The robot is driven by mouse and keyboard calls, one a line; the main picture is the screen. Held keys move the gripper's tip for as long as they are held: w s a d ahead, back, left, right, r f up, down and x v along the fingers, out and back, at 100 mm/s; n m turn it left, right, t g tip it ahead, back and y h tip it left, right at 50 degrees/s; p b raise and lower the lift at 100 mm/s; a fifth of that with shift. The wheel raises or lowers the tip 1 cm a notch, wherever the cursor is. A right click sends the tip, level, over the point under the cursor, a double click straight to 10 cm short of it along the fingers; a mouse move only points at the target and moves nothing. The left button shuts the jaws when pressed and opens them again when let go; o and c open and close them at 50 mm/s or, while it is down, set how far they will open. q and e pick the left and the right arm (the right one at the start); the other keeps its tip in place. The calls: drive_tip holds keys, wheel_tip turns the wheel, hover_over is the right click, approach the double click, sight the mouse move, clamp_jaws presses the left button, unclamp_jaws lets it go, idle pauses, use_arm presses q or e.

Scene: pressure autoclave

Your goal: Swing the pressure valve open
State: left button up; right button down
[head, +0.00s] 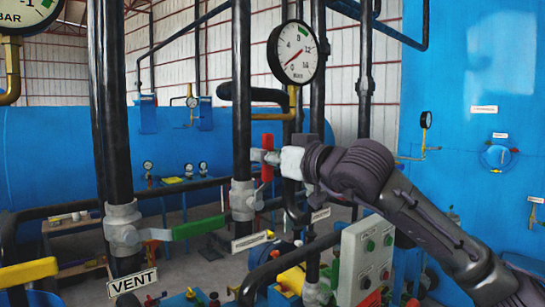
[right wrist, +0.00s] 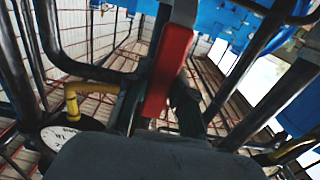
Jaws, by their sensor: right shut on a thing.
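A red valve lever (head: 267,158) stands upright beside the black pipes in the middle of the head view. The fingers' exact contact is hidden in the head view. No readable label marks the red lever as the pressure valve. My left gripper is not in view.
A pressure gauge (head: 297,52) hangs above the lever. A green valve lever (head: 198,227) and a VENT plate (head: 133,283) are at lower left. Vertical black pipes (head: 241,100) crowd the space. A grey button box (head: 366,255) stands below my right arm.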

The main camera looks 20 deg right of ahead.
drive_tip(key=shift+a+f, duration=0.2)
drive_tip(key=shift+f, duration=0.05)
drive_tip(key=c, duration=1.2)
unclamp_jaws()
drive_tip(key=shift+o, duration=1.2)
drive_tip(key=shift+r, duration=0.15)
drive_tip(key=shift+s+d, duration=0.1)
drive_tip(key=shift+s, duration=0.05)
drive_tip(key=v, duration=1.1)
drive_tip(key=shift+s, duration=0.4)
drive_tip(key=shift+d, duration=0.1)
